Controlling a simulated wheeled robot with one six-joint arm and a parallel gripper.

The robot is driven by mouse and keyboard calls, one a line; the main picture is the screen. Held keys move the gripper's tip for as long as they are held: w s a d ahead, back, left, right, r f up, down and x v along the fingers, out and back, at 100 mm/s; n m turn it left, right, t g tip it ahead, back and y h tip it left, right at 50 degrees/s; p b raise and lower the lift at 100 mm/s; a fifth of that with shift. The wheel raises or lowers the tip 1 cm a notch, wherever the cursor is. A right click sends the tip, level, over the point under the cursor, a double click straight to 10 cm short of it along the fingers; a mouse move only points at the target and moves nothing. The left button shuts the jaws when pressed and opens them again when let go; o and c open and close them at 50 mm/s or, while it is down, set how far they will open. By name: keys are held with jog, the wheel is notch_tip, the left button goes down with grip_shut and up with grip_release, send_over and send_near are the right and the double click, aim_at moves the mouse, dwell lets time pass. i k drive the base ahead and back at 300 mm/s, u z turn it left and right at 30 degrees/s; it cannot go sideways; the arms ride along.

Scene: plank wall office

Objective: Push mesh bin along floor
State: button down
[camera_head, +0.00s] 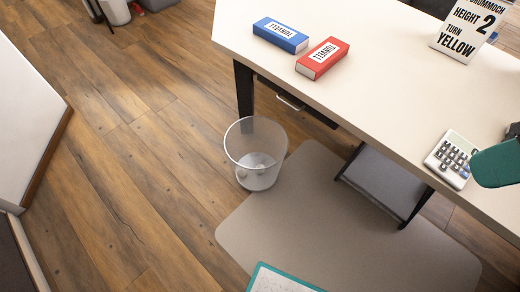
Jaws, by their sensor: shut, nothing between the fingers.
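The mesh bin (255,146) is a grey, see-through round basket.
Wooden floor (130,150) lies open left of the bin. A white panel (25,105) bounds it at far left. The desk (380,90) bears blue and red boxes, a sign and a calculator. A teal-edged white object (283,280) shows at the bottom.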

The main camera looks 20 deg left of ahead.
aim_at(251, 141)
jog(key=u, duration=0.5)
jog(key=i, duration=0.9)
jog(key=u, duration=1.1)
jog(key=i, duration=0.25)
jog(key=u, duration=0.15)
